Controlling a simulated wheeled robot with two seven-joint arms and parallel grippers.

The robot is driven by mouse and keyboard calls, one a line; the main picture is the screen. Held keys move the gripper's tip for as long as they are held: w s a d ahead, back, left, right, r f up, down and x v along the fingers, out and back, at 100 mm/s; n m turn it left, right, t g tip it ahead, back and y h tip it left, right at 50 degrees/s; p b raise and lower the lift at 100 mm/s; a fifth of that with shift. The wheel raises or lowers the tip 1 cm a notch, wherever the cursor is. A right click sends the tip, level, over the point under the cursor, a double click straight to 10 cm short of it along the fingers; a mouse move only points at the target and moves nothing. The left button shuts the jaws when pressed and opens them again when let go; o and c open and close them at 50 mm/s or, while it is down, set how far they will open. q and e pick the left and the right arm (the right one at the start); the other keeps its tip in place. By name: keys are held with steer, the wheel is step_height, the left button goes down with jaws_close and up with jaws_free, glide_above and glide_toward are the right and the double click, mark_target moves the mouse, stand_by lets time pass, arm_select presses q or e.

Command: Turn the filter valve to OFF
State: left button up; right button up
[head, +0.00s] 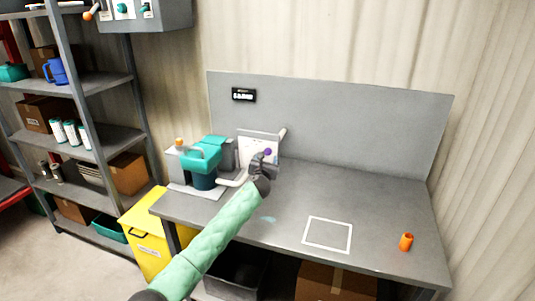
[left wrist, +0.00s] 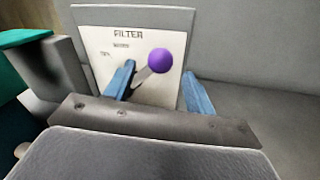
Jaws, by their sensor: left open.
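The filter valve is a lever with a purple ball knob (left wrist: 160,61) on a white panel (left wrist: 105,42) marked FILTER. In the left wrist view the lever slants up to the right to the knob; the smaller labels are too small to read. In the head view the purple knob (head: 267,152) shows in front of the panel (head: 257,147), at the back of the bench. My left gripper (head: 264,160) is open at the panel. In the left wrist view its two blue fingers (left wrist: 161,85) stand either side of the knob, with gaps showing. My right gripper is not in view.
A teal and grey machine (head: 203,165) stands left of the panel. A yellow bin (head: 150,238) and shelves (head: 85,80) are at left. The bench's right part is mostly clear.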

mark_target(267, 154)
arm_select(q)
steer(key=shift+w+d, duration=0.15)
steer(key=shift+w, duration=0.9)
steer(key=shift+w+d, duration=0.1)
steer(key=shift+w, duration=0.9)
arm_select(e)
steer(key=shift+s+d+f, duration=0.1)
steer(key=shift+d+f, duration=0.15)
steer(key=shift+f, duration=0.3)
arm_select(q)
steer(key=shift+c, duration=0.2)
jaws_close()
steer(key=shift+p, duration=0.35)
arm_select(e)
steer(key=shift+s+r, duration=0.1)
